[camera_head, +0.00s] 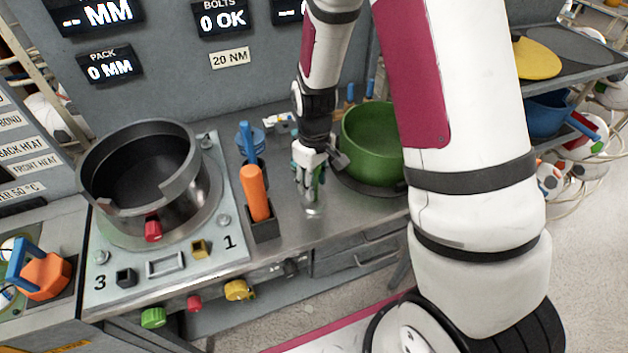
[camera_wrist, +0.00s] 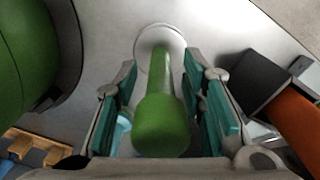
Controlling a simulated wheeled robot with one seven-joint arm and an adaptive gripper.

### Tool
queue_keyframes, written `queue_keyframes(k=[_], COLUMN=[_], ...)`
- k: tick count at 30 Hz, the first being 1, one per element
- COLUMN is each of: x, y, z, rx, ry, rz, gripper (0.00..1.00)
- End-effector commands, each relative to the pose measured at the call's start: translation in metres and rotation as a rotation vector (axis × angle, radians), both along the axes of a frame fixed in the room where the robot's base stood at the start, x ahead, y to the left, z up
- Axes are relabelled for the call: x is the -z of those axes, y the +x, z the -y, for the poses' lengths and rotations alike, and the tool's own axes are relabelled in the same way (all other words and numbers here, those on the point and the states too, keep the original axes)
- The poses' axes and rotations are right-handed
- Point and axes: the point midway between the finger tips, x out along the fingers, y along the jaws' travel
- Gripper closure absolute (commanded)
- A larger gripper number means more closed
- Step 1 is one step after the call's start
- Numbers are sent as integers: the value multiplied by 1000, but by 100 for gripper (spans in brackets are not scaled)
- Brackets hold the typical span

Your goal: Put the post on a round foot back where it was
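The post (camera_wrist: 160,118) is green with a rounded top, standing on a pale round foot (camera_wrist: 150,36). In the head view the post (camera_head: 318,183) shows in part behind my fingers, with its shiny foot (camera_head: 313,211) on the grey bench. My gripper (camera_head: 311,178) points down over it. In the wrist view my gripper (camera_wrist: 163,85) has a teal-padded finger on each side of the post, with gaps visible between pads and post. It looks open around the post, not closed on it.
A green bowl (camera_head: 370,140) stands close to the right of my gripper. An orange-handled tool in a dark holder (camera_head: 263,222) stands to the left. A metal ring pot (camera_head: 150,180) sits on a plate further left. Bare bench (camera_head: 345,222) lies in front.

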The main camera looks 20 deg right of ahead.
Motion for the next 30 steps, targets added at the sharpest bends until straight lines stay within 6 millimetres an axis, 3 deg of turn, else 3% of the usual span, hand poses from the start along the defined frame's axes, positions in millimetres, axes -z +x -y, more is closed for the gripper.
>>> queue_keyframes(k=[8, 21, 30], x=[-19, -99, -128], y=[2, 2, -1], z=[0, 0, 0], rx=[0, 0, 7], ry=[0, -1, 0], rz=[4, 5, 10], gripper=[63, 63, 63])
